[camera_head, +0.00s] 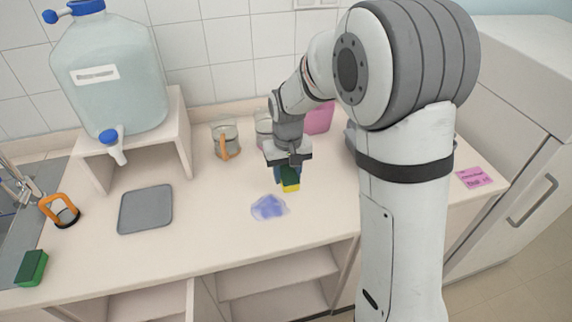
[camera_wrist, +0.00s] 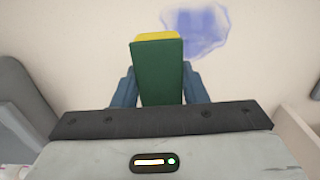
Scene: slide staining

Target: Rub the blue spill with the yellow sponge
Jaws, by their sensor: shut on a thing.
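The blue spill (camera_head: 269,207) is a flat, smeared patch on the pale counter. It also shows in the wrist view (camera_wrist: 198,28), at the top, just beyond the sponge. My gripper (camera_head: 288,172) is shut on the yellow sponge (camera_head: 291,187), which has a green side. In the wrist view the sponge (camera_wrist: 158,72) stands between the two blue fingers, its green side toward the camera and a yellow strip at the top. In the head view the sponge is just behind and right of the spill. I cannot tell whether it touches the counter.
A grey tray (camera_head: 146,209) lies left of the spill. A green sponge (camera_head: 31,268) and an orange-handled item (camera_head: 61,211) are near the sink. A large water jug (camera_head: 110,75) stands on a riser. Glass beakers (camera_head: 226,140) and a pink container (camera_head: 318,119) stand at the back.

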